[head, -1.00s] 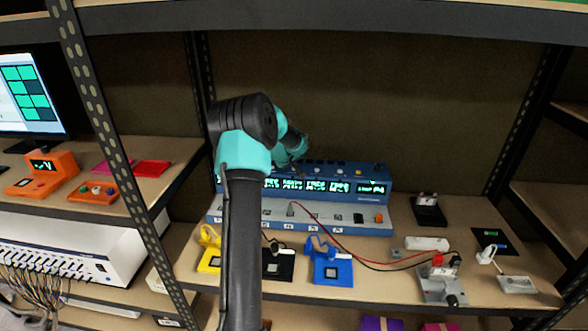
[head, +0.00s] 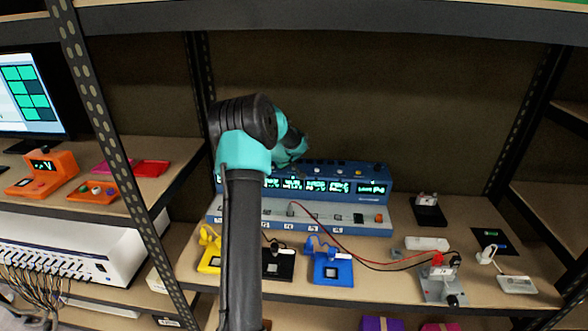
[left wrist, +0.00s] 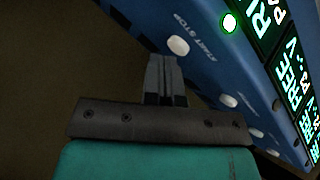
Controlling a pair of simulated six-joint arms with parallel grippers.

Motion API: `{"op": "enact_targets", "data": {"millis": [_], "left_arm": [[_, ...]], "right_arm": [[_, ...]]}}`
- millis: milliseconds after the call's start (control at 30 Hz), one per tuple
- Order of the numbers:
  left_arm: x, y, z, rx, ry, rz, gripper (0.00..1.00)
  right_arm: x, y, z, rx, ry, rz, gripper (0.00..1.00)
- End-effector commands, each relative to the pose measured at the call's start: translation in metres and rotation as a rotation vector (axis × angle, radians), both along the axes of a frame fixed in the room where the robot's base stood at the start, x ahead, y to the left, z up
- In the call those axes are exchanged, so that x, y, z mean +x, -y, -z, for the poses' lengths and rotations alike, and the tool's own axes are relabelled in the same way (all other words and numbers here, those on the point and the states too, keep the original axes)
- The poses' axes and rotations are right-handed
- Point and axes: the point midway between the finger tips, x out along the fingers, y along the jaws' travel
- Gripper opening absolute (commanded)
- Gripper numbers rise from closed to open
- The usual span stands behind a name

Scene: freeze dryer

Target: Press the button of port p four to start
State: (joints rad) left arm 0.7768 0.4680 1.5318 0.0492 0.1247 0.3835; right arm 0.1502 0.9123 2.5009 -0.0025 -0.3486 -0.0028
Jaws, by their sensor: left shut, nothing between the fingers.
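The blue machine (head: 376,196) stands at the back of the shelf in the head view, with a row of lit displays and small buttons on top. In the left wrist view, a white round button (left wrist: 178,46) beside a START STOP label lies just past my left gripper (left wrist: 164,62). That gripper is shut and empty; I cannot tell whether its tips touch the button. A green light (left wrist: 229,23) glows by a display starting "RU". Another white button (left wrist: 228,100) sits farther along. In the head view, my left arm hides part of the machine, and the fingertips are unclear.
A grey base with labelled ports (head: 336,229) runs in front of the machine. A blue holder (head: 333,272), a black holder (head: 279,266), a yellow holder (head: 208,258) and red and black leads lie in front.

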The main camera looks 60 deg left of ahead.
Motion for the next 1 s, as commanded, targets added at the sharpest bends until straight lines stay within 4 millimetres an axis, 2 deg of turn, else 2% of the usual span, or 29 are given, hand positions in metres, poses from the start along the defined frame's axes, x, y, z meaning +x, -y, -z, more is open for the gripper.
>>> {"op": "enact_targets", "data": {"millis": [167,567,1000], "left_arm": [[0.000,0.000,-0.007,0.001,-0.001,0.001,0.00],[0.000,0.000,-0.010,0.001,0.000,0.001,0.00],[0.000,0.000,-0.042,0.002,0.001,0.000,0.00]], "right_arm": [[0.000,0.000,0.000,0.000,0.000,0.000,0.43],[0.000,0.000,0.000,0.000,0.000,0.000,0.43],[0.000,0.000,0.000,0.000,0.000,0.000,0.43]]}}
